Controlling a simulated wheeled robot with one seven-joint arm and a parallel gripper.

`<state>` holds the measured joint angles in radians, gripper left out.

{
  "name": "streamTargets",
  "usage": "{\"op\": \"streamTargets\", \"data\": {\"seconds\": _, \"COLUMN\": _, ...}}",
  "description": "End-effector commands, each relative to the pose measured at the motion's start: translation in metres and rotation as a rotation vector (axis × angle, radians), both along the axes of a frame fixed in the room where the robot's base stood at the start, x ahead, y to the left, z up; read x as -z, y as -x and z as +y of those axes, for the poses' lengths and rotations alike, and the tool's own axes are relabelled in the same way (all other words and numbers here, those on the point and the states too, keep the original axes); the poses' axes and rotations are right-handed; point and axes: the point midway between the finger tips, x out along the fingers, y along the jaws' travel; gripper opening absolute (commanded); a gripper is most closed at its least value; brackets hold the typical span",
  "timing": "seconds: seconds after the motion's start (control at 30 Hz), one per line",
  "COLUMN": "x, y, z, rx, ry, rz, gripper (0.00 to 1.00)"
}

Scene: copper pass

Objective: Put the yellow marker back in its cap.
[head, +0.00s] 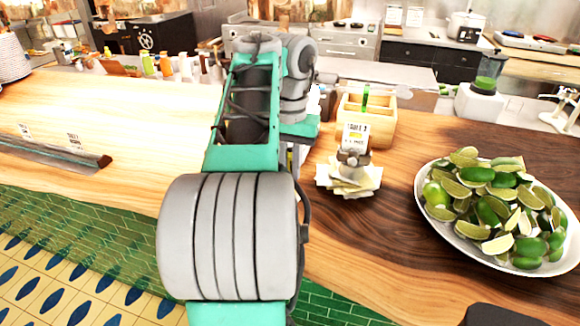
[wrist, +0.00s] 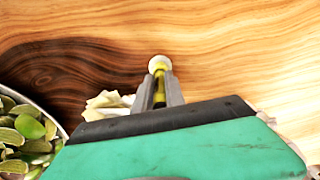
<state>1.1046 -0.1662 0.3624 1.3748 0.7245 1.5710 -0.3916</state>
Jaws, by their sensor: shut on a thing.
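In the wrist view my gripper (wrist: 160,93) is shut on the yellow marker (wrist: 159,74), with its two grey fingers on either side of it. The marker's yellow body shows between the fingers. A round white piece (wrist: 159,62) sits at its far end, just beyond the fingertips. I cannot tell whether this is the cap, a base or part of the marker. In the head view my own arm hides the gripper and the marker. I cannot make out a separate yellow cap in either view.
A wooden caddy (head: 383,128) with an upright green item (head: 366,97) stands on the wooden counter (head: 395,215). Papers (head: 347,188) lie under a small stand in front. A bowl of limes (head: 470,262) is at the right. The counter at the left is mostly clear.

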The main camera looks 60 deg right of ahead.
Motion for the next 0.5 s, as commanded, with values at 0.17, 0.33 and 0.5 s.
{"op": "streamTargets", "data": {"seconds": 0.17, "x": 0.0014, "y": 0.0001, "z": 0.0, "rx": 0.001, "ry": 0.0, "rz": 0.0, "gripper": 0.0}}
{"op": "streamTargets", "data": {"seconds": 0.33, "x": 0.0009, "y": -0.0001, "z": 0.0, "rx": 0.001, "ry": 0.0, "rz": 0.0, "gripper": 0.0}}
{"op": "streamTargets", "data": {"seconds": 0.5, "x": 0.001, "y": -0.0001, "z": 0.0, "rx": 0.001, "ry": 0.0, "rz": 0.0, "gripper": 0.2}}
